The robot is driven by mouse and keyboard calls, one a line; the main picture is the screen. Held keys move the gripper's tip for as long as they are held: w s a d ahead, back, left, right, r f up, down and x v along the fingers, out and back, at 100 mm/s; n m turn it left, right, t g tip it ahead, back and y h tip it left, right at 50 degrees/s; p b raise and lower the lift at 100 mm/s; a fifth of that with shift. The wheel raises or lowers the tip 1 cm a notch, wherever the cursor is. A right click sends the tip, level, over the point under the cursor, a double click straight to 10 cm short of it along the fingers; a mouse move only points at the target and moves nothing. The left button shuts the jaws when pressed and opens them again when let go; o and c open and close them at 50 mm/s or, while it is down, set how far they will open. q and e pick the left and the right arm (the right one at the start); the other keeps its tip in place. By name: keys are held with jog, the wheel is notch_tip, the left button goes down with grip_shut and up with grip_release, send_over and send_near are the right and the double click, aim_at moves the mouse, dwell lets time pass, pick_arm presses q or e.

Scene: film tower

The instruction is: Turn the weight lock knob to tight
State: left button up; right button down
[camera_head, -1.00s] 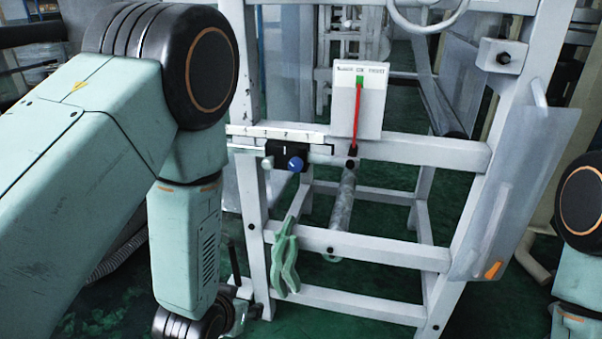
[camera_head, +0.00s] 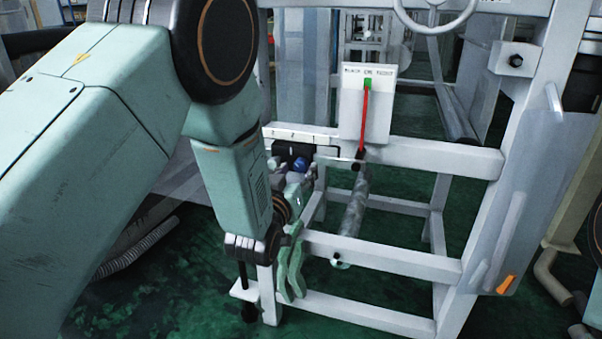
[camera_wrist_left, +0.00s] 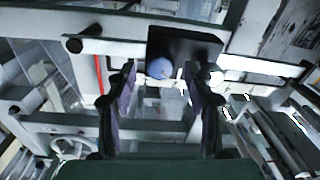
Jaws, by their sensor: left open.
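The weight lock knob (camera_head: 299,165) is round and blue. It sits on the front of a black block (camera_head: 282,149) on the white scale rail (camera_head: 318,138). My left gripper (camera_head: 294,181) is just below the knob, partly hidden behind my left arm. In the left wrist view my left gripper (camera_wrist_left: 160,82) has its two fingers apart and empty. The knob (camera_wrist_left: 159,68) shows in the gap near the fingertips, with the black block (camera_wrist_left: 200,48) behind it. I cannot tell whether a finger touches the knob. My right gripper is out of view.
A white panel (camera_head: 378,100) with a red lever (camera_head: 364,120) stands right of the knob. A clear sheet (camera_head: 530,200) hangs at the right.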

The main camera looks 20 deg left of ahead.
pick_arm(q)
jog(key=shift+w+a, duration=0.15)
jog(key=shift+w, duration=0.6)
jog(key=shift+w+d, duration=0.2)
jog(key=shift+a, duration=0.1)
jog(key=shift+c, duration=1.4)
grip_shut()
